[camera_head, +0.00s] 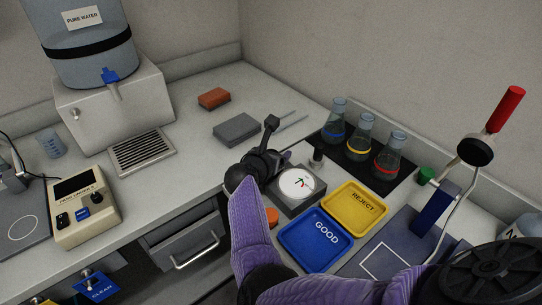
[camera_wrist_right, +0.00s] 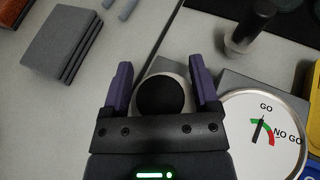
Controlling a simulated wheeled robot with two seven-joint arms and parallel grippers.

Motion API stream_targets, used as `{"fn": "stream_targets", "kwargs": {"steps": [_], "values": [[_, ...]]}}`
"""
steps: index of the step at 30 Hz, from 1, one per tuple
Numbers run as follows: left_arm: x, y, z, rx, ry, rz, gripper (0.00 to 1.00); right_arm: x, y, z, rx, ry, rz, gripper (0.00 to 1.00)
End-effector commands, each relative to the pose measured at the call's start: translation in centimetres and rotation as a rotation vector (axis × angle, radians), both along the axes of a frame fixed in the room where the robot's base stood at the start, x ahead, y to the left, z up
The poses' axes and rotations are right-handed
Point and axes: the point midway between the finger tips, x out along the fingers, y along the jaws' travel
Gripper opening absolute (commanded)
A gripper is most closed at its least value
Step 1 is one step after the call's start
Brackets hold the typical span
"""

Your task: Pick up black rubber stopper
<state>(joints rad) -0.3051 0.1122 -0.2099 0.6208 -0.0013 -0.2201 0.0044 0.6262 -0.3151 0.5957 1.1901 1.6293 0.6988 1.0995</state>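A round black object with a pale rim, which looks like the black rubber stopper (camera_wrist_right: 160,97), shows between the fingers of my right gripper (camera_wrist_right: 160,82) in the right wrist view. The fingers stand apart, one on each side of it, with visible gaps. How far below the fingertips it lies I cannot tell. In the head view my right gripper (camera_head: 270,157) is over the counter just left of the round gauge (camera_head: 296,183), and it hides the stopper. My left gripper is not in view.
The gauge (camera_wrist_right: 263,130) is close right of the gripper. A dark upright cylinder (camera_head: 316,155) stands behind it. Blue (camera_head: 290,246) and yellow (camera_head: 340,222) trays lie in front and right. Flasks (camera_head: 360,140) stand at the back right. A grey block (camera_head: 236,129) lies behind left.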

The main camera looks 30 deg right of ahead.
Motion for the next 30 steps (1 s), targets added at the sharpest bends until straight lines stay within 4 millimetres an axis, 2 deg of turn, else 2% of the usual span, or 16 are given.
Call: {"fn": "stream_targets", "kwargs": {"steps": [1, 10, 17, 20, 30], "values": [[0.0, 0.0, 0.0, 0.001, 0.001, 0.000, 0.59, 0.0, 0.0, 0.0, 0.000, 0.000, 0.000, 0.65], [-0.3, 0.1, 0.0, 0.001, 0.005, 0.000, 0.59, 0.0, 0.0, 0.0, 0.000, 0.000, 0.000, 0.02], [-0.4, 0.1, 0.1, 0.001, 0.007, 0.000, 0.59, 0.0, 0.1, 0.1, 0.000, 0.000, 0.001, 0.00], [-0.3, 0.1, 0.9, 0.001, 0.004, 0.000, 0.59, 0.1, 0.1, 1.4, 0.001, -0.004, 0.001, 0.00], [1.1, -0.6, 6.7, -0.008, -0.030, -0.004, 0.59, 0.0, 0.0, 13.3, 0.001, -0.007, 0.000, 0.00]]}}
